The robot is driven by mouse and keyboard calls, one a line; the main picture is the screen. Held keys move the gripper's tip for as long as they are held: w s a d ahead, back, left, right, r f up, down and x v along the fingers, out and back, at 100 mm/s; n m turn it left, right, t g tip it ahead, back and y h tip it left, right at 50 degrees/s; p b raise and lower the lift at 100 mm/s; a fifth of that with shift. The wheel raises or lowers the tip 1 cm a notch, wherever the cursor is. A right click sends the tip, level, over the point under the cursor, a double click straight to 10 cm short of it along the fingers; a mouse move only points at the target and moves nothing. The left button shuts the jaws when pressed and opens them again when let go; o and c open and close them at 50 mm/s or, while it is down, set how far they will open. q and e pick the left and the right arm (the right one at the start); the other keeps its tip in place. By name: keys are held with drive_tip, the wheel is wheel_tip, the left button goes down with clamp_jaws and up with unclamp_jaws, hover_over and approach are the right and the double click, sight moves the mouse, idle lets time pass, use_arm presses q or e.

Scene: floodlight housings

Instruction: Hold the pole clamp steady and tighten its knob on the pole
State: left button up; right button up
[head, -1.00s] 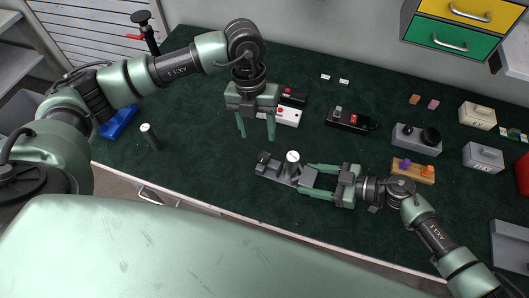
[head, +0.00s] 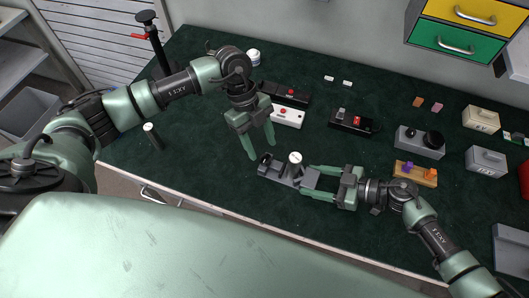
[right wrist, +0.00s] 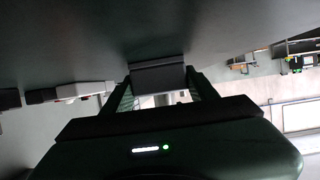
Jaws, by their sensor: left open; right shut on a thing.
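The grey pole clamp (head: 310,178) lies near the front edge of the bench, in line with a dark grey base (head: 275,172). A short upright post with a white round top (head: 295,158) stands there, seemingly the pole. A small dark knob-like part (head: 265,158) shows at the left end. My right gripper (head: 304,181) is shut on the clamp from the right; a grey block (right wrist: 157,76) shows between its fingers in the right wrist view. My left gripper (head: 261,148) is open and empty, pointing down just above and behind the left end.
A white box with a red button (head: 286,116) and a black one (head: 291,94) lie behind my left gripper. A black box (head: 352,122) and a grey housing (head: 419,142) stand right. A white-topped dark cylinder (head: 152,136) stands left. Green bench top (head: 205,145) is clear between.

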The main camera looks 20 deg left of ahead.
sight(266, 158)
use_arm(q)
drive_tip(key=shift+x, duration=2.05)
clamp_jaws()
drive_tip(key=shift+w, duration=0.1)
